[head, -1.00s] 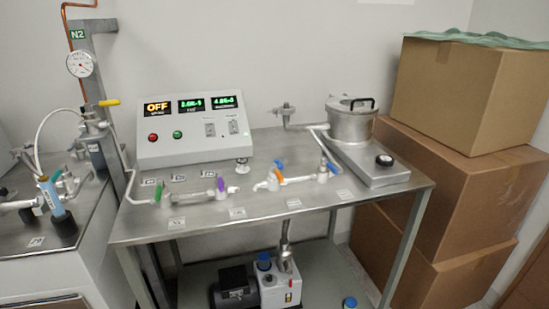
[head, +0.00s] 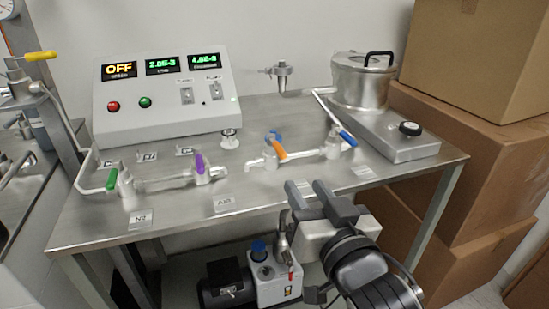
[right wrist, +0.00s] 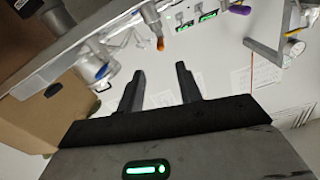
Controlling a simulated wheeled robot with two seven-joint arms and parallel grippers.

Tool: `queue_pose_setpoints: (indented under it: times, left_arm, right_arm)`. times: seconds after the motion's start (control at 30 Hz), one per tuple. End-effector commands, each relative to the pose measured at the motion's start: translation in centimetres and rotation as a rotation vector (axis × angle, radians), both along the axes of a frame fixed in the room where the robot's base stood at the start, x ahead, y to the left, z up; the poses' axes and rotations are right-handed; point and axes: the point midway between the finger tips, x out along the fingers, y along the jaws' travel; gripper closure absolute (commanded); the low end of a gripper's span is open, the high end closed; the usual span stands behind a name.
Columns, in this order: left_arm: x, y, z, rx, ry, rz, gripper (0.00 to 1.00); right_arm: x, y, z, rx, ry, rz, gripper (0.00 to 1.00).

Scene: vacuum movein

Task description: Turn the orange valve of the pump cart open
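The orange valve (head: 280,152) is a small orange lever on the pale pipe along the steel top of the pump cart (head: 330,178). Its lever slants towards the front, across the pipe's run. The orange lever also shows in the right wrist view (right wrist: 160,44), beyond and above the fingertips. My right gripper (head: 308,194) is at the cart's front edge, in front of the valve and apart from it. Its fingers are spread with nothing between them, as the right wrist view (right wrist: 159,75) shows. My left gripper is not in view.
Green (head: 111,178), purple (head: 200,163) and blue (head: 348,138) levers sit along the same piping. A control box (head: 160,95) reading OFF and a metal chamber (head: 360,82) stand behind. Cardboard boxes (head: 450,170) crowd the right. A pump (head: 272,275) is below.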

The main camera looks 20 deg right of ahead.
Motion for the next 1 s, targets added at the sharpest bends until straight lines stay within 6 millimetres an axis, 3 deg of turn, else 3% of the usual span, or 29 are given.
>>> queue_pose_setpoints:
  times: [0.17,0.23,0.7,1.0]
  left_arm:
    - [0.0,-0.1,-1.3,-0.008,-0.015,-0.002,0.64]
    - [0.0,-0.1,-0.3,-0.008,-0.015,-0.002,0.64]
    - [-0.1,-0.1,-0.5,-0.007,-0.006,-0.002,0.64]
    - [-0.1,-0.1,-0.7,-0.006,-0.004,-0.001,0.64]
  right_arm:
    - [2.1,0.1,-0.4,-0.005,-0.005,0.003,0.65]
    - [3.8,0.2,0.2,-0.007,0.001,0.003,0.65]
    - [13.2,0.5,0.0,-0.006,0.003,0.003,0.65]
    - [15.1,0.6,-0.1,-0.005,0.005,0.004,0.65]
